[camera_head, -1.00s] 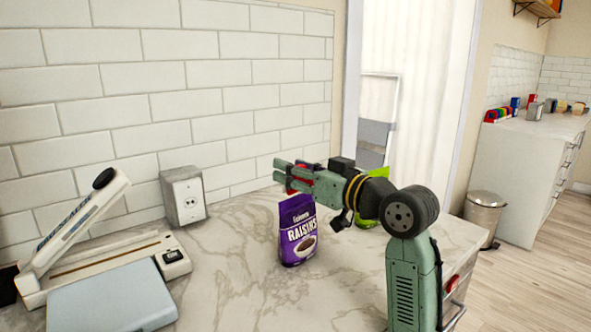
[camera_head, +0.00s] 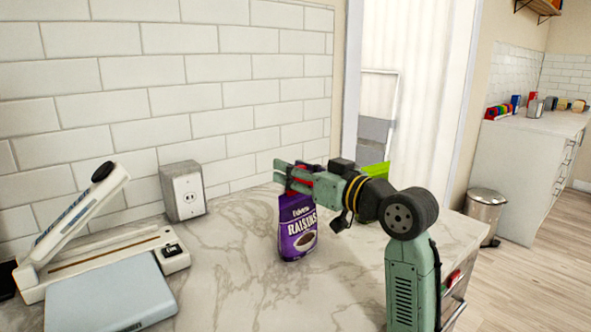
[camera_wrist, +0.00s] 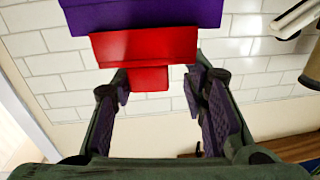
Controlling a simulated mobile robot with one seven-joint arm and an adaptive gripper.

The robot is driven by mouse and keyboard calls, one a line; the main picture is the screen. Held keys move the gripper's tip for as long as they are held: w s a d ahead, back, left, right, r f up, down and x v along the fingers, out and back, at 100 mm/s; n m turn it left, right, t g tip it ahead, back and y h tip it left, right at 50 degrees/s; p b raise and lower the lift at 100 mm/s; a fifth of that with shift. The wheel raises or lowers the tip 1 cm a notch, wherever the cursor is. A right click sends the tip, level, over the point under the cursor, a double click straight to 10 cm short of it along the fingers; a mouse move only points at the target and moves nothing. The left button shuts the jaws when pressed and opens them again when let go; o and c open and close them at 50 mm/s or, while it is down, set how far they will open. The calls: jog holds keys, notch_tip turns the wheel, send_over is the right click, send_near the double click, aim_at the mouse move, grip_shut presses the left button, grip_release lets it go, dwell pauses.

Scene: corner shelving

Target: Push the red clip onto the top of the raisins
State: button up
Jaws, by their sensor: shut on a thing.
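The purple raisins bag (camera_head: 297,238) stands upright on the marble counter, under my gripper. In the wrist view its purple upper part (camera_wrist: 145,14) fills the top edge. The red clip (camera_wrist: 145,46) lies against the bag's top edge in the wrist view, its narrower red part reaching back between the fingertips. My gripper (camera_wrist: 150,85) is shut on this clip. In the head view my gripper (camera_head: 287,178) is level with the bag's top, and only a little red shows between the fingers. How far the clip sits over the bag is hidden.
A white sealing machine (camera_head: 85,250) with a blue-grey plate stands at the left. A grey outlet box (camera_head: 183,191) is against the tiled wall. A green item (camera_head: 376,170) shows behind my wrist. The counter between machine and bag is clear.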

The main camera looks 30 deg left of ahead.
jog(key=shift+f+b, duration=0.5)
jog(key=shift+f, duration=0.3)
jog(key=o, duration=0.9)
jog(key=v, duration=1.2)
jog(key=shift+s+d, duration=0.1)
